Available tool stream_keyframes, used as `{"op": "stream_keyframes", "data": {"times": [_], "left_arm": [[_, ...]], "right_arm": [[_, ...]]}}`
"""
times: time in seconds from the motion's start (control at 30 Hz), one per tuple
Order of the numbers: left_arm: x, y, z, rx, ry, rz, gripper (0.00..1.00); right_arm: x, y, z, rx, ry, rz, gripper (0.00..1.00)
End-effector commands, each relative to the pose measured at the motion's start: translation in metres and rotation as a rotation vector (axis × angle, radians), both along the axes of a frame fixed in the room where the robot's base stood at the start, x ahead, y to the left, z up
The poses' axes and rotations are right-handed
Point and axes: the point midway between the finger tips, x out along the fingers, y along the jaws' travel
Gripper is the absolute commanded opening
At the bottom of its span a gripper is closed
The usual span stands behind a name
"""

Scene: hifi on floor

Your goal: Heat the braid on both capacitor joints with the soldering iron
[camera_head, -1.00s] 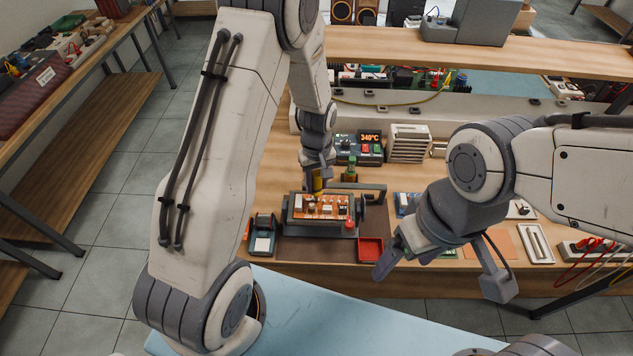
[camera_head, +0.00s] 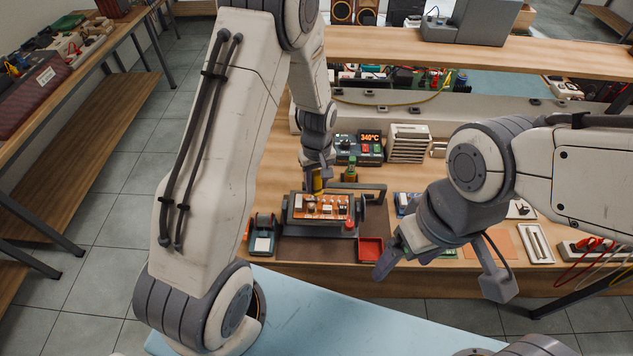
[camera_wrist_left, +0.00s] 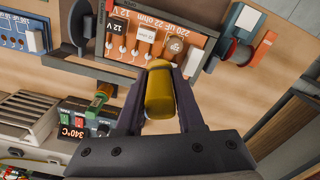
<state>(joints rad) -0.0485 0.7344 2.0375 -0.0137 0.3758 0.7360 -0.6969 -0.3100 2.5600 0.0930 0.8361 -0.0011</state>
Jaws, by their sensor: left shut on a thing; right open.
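The orange circuit board (camera_head: 318,206) sits in a dark holder on the bench in the head view. In the left wrist view the board (camera_wrist_left: 150,57) shows printed labels, including "220 uF 22 ohm" and "12 V", and several components. My left gripper (camera_head: 317,184) is shut on the yellow handle of the soldering iron (camera_wrist_left: 160,92), just over the back of the board. The iron's tip is hidden behind its handle, so I cannot tell whether it touches a joint. I cannot make out the braid. My right gripper (camera_head: 440,272) is open and empty in front of the bench's edge.
A soldering station (camera_head: 360,149) reading 340°C stands behind the board. A red tray (camera_head: 370,248) lies right of the holder's front, and a spool stand (camera_head: 263,240) is at its left.

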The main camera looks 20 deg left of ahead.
Motion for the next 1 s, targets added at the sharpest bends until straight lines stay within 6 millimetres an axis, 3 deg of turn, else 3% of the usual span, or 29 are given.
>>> {"op": "stream_keyframes", "data": {"times": [0.23, 0.63, 1.0], "left_arm": [[-0.003, 0.0, 0.003, 0.0, 0.009, 0.0, 0.0], [-0.001, 0.0, 0.044, 0.0, 0.003, 0.0, 0.0], [-0.001, 0.0, 0.045, 0.0, 0.001, 0.0, 0.0]], "right_arm": [[0.0, 0.0, 0.005, 0.0, 0.0, 0.0, 0.85], [0.0, 0.0, 0.036, 0.0, 0.0, 0.0, 0.85], [0.0, 0.0, 0.036, 0.0, 0.0, 0.0, 0.85]]}}
